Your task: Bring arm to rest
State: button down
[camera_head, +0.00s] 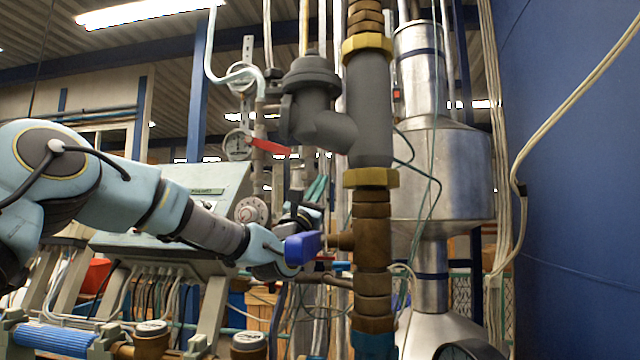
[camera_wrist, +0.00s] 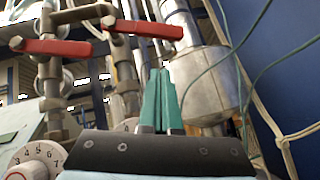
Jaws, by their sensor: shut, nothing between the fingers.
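My arm reaches in from the left in the head view and bends upward at the wrist.
The brass and grey pipe (camera_head: 373,120) stands just right of my gripper. A red valve handle (camera_head: 268,146) is above it, and two red handles show in the wrist view (camera_wrist: 150,29). A sloped console (camera_head: 205,185) stands behind my arm. A blue wall (camera_head: 580,190) is at right.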

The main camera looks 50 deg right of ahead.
jog(key=w+b+v, duration=0.1)
jog(key=b+v, duration=0.1)
jog(key=v, duration=0.5)
jog(key=shift+s, duration=0.25)
jog(key=shift+a, duration=0.1)
